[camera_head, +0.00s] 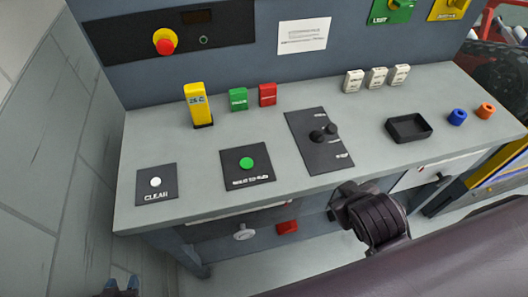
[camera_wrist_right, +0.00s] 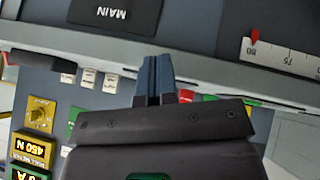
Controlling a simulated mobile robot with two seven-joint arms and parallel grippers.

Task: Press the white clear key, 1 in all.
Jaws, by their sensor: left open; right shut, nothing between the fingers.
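The white clear key (camera_head: 155,182) is a small round button on a dark square plate marked CLEAR, at the near left corner of the grey bench top. My left gripper (camera_head: 121,285) shows only as two blue fingertips at the bottom edge of the head view. They are apart and empty, below the key in the picture and clear of it. My right gripper (camera_wrist_right: 154,80) is shut and empty in the right wrist view, with its blue fingers together. The clear key does not show in the wrist view.
A green button (camera_head: 247,163) on its own plate sits right of the key. A yellow block (camera_head: 197,103), a dark plate with black knobs (camera_head: 320,140) and a black tray (camera_head: 408,128) are on the bench (camera_head: 220,205). The bench top around the key is clear.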

